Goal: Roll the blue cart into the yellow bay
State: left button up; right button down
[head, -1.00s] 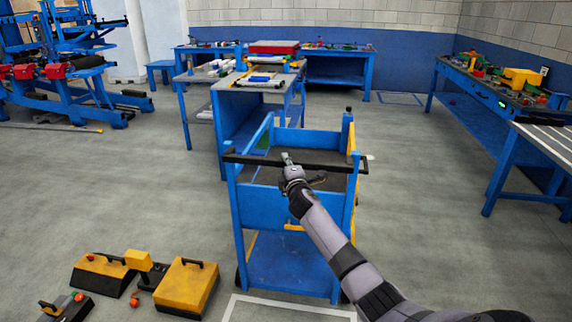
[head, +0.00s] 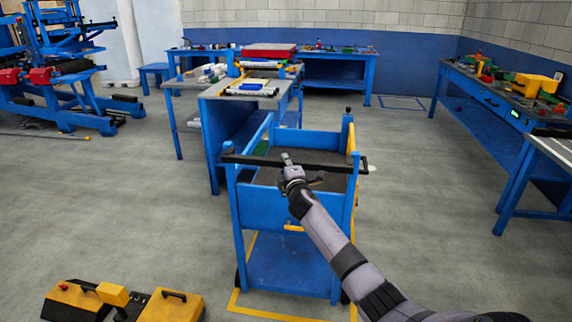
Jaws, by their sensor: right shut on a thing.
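The blue cart (head: 268,208) stands upright in the middle of the head view, with a black push handle (head: 240,159) across its near end. My right gripper (head: 291,170) is shut on this handle near its middle. The yellow bay (head: 275,313) is a yellow outline on the floor around the cart's base. Its near line lies on my side of the cart, and parts of its side lines show beside the wheels. The cart and my arm hide most of the bay, including its far end. My left gripper is not in view.
A blue workbench (head: 222,142) stands close beyond the cart's left side. Yellow and black tool cases (head: 172,306) lie at the lower left. Another bench (head: 478,101) runs along the right wall. Grey floor (head: 420,200) is clear between cart and right bench.

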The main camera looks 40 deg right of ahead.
jog(key=shift+w+f, duration=0.1)
dwell(0.3)
jog(key=c, duration=1.4)
grip_release()
jog(key=shift+c, duration=0.2)
jog(key=v, duration=1.2)
jog(key=shift+d, duration=0.1)
